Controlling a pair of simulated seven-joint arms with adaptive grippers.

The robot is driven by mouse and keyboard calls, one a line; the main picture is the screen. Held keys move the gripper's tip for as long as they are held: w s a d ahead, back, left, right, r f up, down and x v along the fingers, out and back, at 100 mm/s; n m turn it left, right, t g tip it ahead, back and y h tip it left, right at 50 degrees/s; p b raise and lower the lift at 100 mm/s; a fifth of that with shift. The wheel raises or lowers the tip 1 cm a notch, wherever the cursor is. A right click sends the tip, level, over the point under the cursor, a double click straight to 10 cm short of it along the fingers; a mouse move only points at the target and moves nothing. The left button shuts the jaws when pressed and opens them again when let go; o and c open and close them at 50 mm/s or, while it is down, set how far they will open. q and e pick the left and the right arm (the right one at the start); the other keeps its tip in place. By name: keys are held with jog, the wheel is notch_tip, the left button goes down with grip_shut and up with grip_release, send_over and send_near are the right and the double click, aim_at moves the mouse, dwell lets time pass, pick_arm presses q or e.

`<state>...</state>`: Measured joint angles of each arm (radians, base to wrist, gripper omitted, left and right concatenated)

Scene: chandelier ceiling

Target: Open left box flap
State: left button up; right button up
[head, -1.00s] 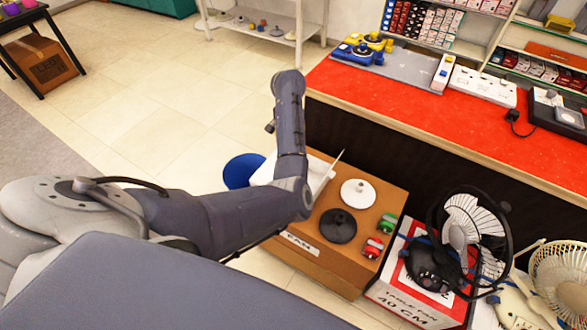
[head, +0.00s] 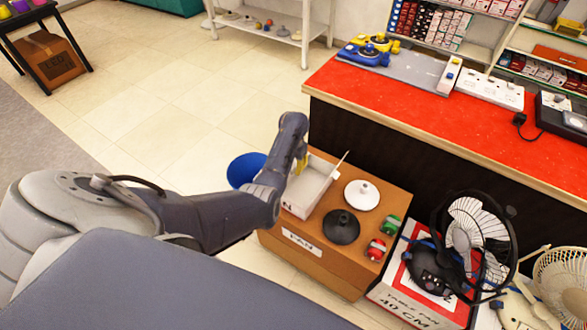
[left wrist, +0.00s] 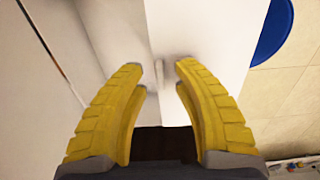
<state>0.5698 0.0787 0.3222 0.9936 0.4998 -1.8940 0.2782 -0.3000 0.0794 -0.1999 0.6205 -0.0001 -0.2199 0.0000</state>
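The white open box (head: 306,193) sits on top of a brown carton, with its inside facing up. A thin flap (head: 343,158) stands up at its right side in the head view. My left gripper (head: 301,165) is at the box's far left side, mostly hidden behind my own wrist; only a bit of yellow finger shows. In the left wrist view my left gripper (left wrist: 160,68) has its two yellow fingers apart, close to the white box surface (left wrist: 200,35). A short pale edge lies between the fingertips. The left flap's position is hard to tell. My right gripper is out of view.
The brown carton (head: 335,262) also holds a white lamp holder (head: 361,194), a black one (head: 341,227) and small red and green items. A blue round object (head: 246,170) is on the floor behind. The red counter (head: 420,110) and table fans stand to the right.

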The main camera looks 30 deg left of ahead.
pick_arm(q)
jog(key=shift+f, duration=0.45)
jog(key=shift+c, duration=0.4)
grip_shut()
